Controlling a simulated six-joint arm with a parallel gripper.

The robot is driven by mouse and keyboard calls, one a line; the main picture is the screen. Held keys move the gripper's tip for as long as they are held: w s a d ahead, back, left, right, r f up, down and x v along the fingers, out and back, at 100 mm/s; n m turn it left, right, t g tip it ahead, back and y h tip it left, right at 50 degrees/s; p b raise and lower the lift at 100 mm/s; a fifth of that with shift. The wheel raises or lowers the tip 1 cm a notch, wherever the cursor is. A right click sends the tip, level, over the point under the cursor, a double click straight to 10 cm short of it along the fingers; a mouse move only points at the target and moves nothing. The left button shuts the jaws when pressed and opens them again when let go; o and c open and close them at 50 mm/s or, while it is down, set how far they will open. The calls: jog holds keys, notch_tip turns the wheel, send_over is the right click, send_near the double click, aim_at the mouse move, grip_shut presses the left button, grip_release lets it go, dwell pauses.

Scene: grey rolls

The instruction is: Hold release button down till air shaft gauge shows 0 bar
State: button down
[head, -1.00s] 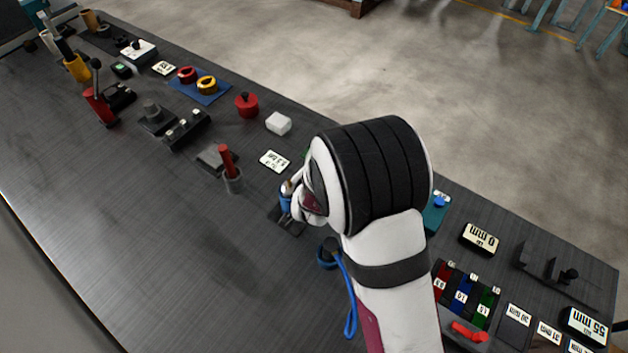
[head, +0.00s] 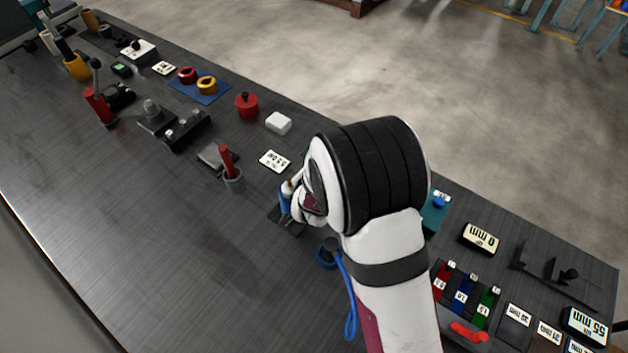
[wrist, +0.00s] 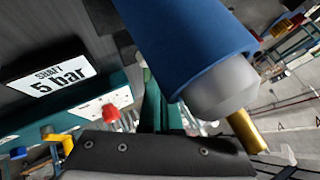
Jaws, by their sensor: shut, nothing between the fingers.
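A blue upright tool (head: 285,198) with a grey shoulder and brass tip stands on a dark base. The same blue tool (wrist: 185,40) fills the upper middle of the wrist view. My gripper (head: 296,208) is shut and empty, close beside this tool, its tips mostly hidden. I cannot make out the release button or whether my fingers touch it.
A red rod in a grey cup (head: 232,180) stands to the left. A white block (head: 278,123) lies behind the gauge. A blue ring with a hose (head: 328,254) is in front of my arm. The front left of the bench is clear.

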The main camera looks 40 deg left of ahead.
jog(key=shift+f, duration=0.3)
jog(key=shift+s+f, duration=0.15)
jog(key=shift+f, duration=0.35)
dwell(0.4)
jog(key=shift+s+f, duration=0.15)
jog(key=shift+f, duration=0.3)
dwell(2.9)
jog(key=shift+s+d+r, duration=0.15)
jog(key=shift+s+r, duration=0.15)
jog(key=shift+r, duration=0.4)
